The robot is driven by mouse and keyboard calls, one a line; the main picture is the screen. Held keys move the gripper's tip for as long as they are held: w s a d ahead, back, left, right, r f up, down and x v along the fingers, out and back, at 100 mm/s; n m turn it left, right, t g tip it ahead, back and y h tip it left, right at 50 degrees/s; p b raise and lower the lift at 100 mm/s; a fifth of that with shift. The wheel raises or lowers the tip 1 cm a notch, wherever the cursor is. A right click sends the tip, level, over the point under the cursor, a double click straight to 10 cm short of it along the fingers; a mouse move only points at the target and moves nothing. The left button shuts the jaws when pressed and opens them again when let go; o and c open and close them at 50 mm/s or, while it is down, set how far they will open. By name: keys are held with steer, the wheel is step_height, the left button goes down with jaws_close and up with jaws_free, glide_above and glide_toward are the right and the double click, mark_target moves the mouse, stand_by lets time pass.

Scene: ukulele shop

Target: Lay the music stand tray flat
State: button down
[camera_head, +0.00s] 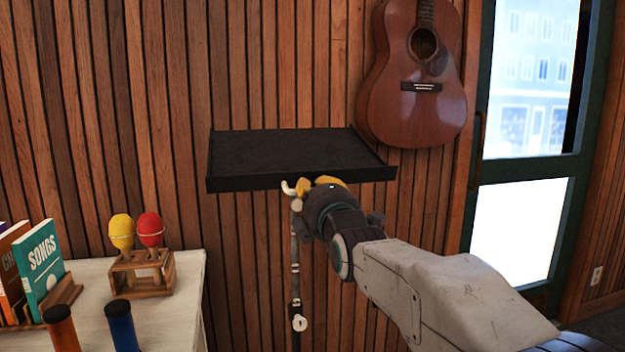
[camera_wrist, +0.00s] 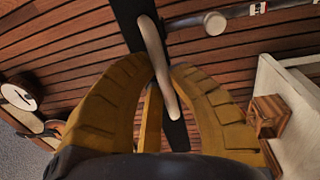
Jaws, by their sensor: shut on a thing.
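The black music stand tray (camera_head: 288,150) is in the middle of the head view, with its top face and front lip showing. It looks level or close to level, and it is empty. A pale curved handle (camera_head: 288,188) sits under its front edge, at the top of the thin stand post (camera_head: 295,262). My gripper (camera_head: 320,184) is just below the front lip, its yellow fingers shut on the handle. In the wrist view the handle (camera_wrist: 152,45) runs between the fingers (camera_wrist: 163,75), and the dark tray edge (camera_wrist: 128,14) is behind it.
A white table (camera_head: 185,290) at lower left holds maracas in a wooden holder (camera_head: 140,274), books (camera_head: 42,262) and upright cylinders (camera_head: 122,325). A guitar (camera_head: 415,85) hangs on the slatted wall, right of the tray. A glazed door (camera_head: 525,170) is at far right.

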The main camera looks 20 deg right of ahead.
mark_target(314, 173)
step_height(314, 173, up, 3)
steer(key=shift+s+g+p, duration=0.1)
steer(key=shift+g+p, duration=0.2)
steer(key=shift+p, duration=0.55)
steer(key=shift+r+p, duration=0.9)
steer(key=shift+r, duration=0.9)
steer(key=c, duration=1.1)
jaws_free()
steer(key=shift+w+f, duration=0.15)
steer(key=shift+w, duration=0.05)
steer(key=shift+c, duration=0.2)
steer(key=shift+s+f, duration=0.1)
steer(key=s, duration=1.1)
steer(key=shift+s+f, duration=0.2)
steer(key=shift+s, duration=0.2)
